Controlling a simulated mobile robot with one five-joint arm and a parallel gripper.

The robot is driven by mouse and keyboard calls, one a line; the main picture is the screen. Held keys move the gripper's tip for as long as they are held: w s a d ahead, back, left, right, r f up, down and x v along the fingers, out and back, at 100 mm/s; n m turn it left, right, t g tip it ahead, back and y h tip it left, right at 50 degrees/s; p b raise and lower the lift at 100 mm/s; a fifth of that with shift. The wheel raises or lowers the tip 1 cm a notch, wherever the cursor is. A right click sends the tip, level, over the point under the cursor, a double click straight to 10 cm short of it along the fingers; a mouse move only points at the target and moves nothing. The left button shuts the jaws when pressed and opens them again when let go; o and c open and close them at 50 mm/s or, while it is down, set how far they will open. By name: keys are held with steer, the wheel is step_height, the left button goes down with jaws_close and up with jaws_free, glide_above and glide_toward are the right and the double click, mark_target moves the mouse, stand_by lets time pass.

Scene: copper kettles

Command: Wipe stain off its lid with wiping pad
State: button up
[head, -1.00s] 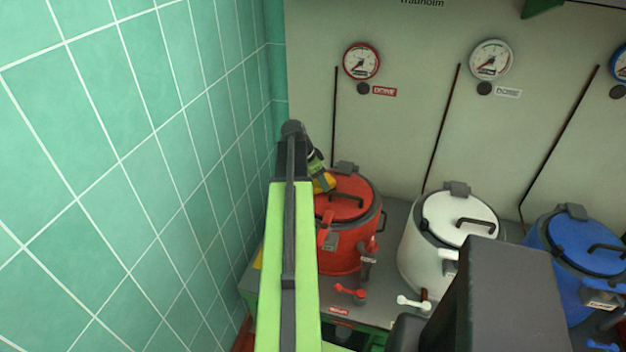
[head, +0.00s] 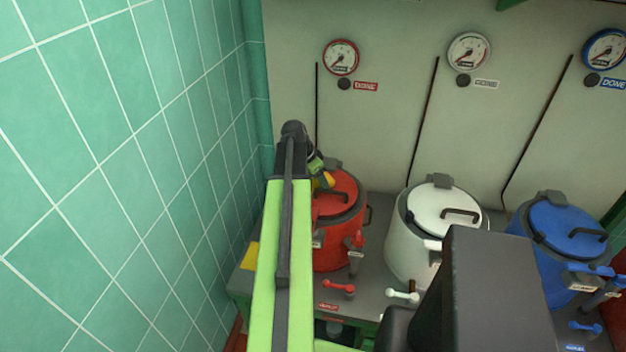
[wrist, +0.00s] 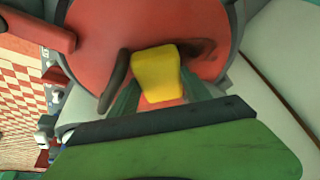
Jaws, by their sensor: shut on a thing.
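My gripper (wrist: 157,98) is shut on the yellow wiping pad (wrist: 156,70), seen in the wrist view over the red kettle's lid (wrist: 110,25). A dark brown stain (wrist: 198,50) shows on the lid just right of the pad. The lid's dark handle (wrist: 115,82) is just left of the pad. Whether the pad touches the lid I cannot tell. In the head view the red kettle (head: 335,238) stands at the left end of the row, its lid closed, and the pad (head: 327,180) shows at its left edge. My arm hides part of the kettle's left side.
A white kettle (head: 415,245) and a blue kettle (head: 550,245) stand to the right. Small coloured levers (head: 338,287) stick out in front. A green tiled wall (head: 120,150) is close on the left. A yellow item (head: 250,256) lies on the bench's left end.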

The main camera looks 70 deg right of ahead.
steer(key=shift+s, duration=0.6)
steer(key=shift+c, duration=0.6)
steer(key=shift+s, duration=0.1)
jaws_close()
steer(key=shift+r, duration=0.1)
steer(key=shift+w+a+r, duration=0.1)
steer(key=shift+w+r, duration=0.1)
steer(key=shift+w, duration=1.25)
steer(key=shift+w+f, duration=0.15)
steer(key=shift+w, duration=1.3)
steer(key=shift+w+a+f, duration=0.1)
steer(key=shift+w, duration=1)
steer(key=shift+w+a+f, duration=0.1)
steer(key=shift+w, duration=0.95)
steer(key=shift+w+d+r, duration=0.1)
steer(key=shift+w+d, duration=0.05)
steer(key=shift+d, duration=1.45)
steer(key=shift+s+a, duration=0.1)
steer(key=shift+s, duration=3.45)
steer(key=shift+s+d, duration=0.1)
steer(key=shift+d, duration=0.1)
